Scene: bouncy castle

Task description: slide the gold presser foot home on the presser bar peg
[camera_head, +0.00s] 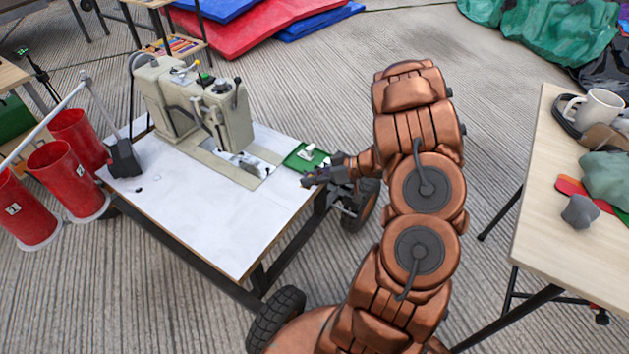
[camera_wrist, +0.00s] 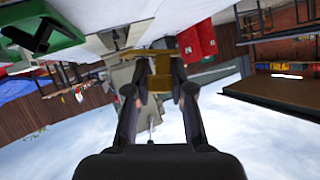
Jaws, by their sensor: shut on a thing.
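My gripper (camera_head: 307,181) is over the right edge of the white sewing table, beside the green tray and to the right of the beige sewing machine (camera_head: 196,102). In the wrist view its two fingers (camera_wrist: 158,78) are closed on the gold presser foot (camera_wrist: 160,82), whose flat gold bar lies across beyond the fingertips. The foot is too small to make out in the head view. The machine's needle area stands over the metal plate, apart from my gripper. I cannot make out the presser bar peg clearly in either view.
The white tabletop (camera_head: 195,222) is clear in front of the machine. A green tray (camera_head: 305,157) with a small white item lies at its right edge. Red cups (camera_head: 62,175) stand at the left. Another table (camera_head: 545,235) with a mug (camera_head: 596,108) is at the right.

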